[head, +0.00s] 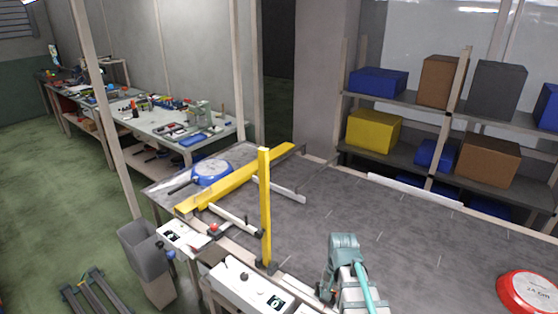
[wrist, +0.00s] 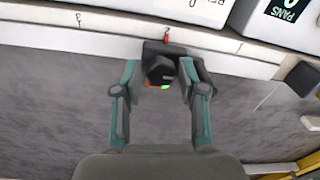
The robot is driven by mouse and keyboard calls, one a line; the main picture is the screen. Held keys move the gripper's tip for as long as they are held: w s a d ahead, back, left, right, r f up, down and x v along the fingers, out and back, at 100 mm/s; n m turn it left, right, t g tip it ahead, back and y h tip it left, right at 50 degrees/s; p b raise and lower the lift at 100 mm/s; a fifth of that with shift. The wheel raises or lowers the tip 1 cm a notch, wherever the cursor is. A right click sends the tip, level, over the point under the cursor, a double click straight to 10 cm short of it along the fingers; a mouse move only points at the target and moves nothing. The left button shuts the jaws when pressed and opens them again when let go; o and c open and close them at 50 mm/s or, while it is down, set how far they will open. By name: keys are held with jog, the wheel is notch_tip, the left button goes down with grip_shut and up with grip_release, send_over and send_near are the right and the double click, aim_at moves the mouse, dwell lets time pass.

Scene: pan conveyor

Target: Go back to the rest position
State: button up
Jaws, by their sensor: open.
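My gripper (wrist: 159,66) shows in the wrist view with its two teal fingers apart. It is over the grey conveyor belt (wrist: 75,105), facing the belt's pale edge rail. A small black device (wrist: 160,50) with a red and a green light sits at that rail and appears between the fingertips. I cannot tell whether the fingers touch it. No pan shows between the fingers. In the head view my arm (head: 345,255) rises at the bottom centre, over the near side of the belt; the fingertips are not clear there.
A blue pan (head: 212,171) lies at the belt's left end, beyond a yellow bar (head: 235,183). A yellow post (head: 265,210) stands at the near edge. A red pan (head: 530,290) lies at lower right. Shelves with boxes (head: 375,132) stand behind. The belt's middle is clear.

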jog(key=m, duration=0.6)
jog(key=shift+a+m+p, duration=0.1)
jog(key=shift+m+p, duration=0.2)
jog(key=shift+m, duration=0.1)
jog(key=shift+s, duration=0.1)
